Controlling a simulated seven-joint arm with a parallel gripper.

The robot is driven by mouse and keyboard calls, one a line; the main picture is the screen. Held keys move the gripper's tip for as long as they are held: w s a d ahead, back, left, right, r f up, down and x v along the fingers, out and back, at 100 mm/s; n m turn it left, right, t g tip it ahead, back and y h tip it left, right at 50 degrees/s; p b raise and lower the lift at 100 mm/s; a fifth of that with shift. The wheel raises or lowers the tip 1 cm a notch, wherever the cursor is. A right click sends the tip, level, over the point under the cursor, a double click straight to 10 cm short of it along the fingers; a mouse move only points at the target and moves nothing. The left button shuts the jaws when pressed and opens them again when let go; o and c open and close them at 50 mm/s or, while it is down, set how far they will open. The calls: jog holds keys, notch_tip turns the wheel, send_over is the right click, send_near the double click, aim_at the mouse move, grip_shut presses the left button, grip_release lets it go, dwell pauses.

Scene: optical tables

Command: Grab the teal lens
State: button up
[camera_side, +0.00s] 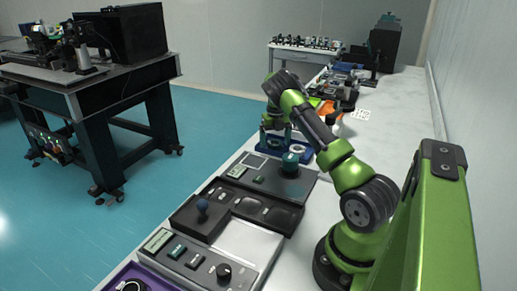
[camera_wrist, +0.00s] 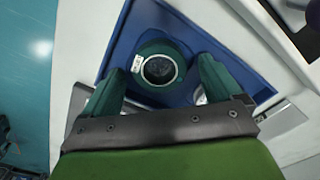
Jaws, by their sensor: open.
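The teal lens (camera_wrist: 160,68) is a short round cylinder with a dark glass face, a pale inner ring and a small white label on its left. It sits in a blue tray (camera_wrist: 205,28). In the wrist view my gripper (camera_wrist: 160,74) is open, with one teal finger on each side of the lens. The left finger is close to the label side; I cannot tell whether it touches. In the side view my gripper (camera_side: 276,137) points down over the blue tray (camera_side: 268,152), and the lens cannot be made out clearly between the fingers.
In the side view, a dark grey device with a teal knob (camera_side: 291,160) stands just in front of the tray. More boxed instruments (camera_side: 225,250) line the bench's near left. An orange item (camera_side: 328,112) and optical parts lie beyond the tray.

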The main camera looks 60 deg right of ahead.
jog(key=c, duration=1.2)
jog(key=shift+o, duration=0.2)
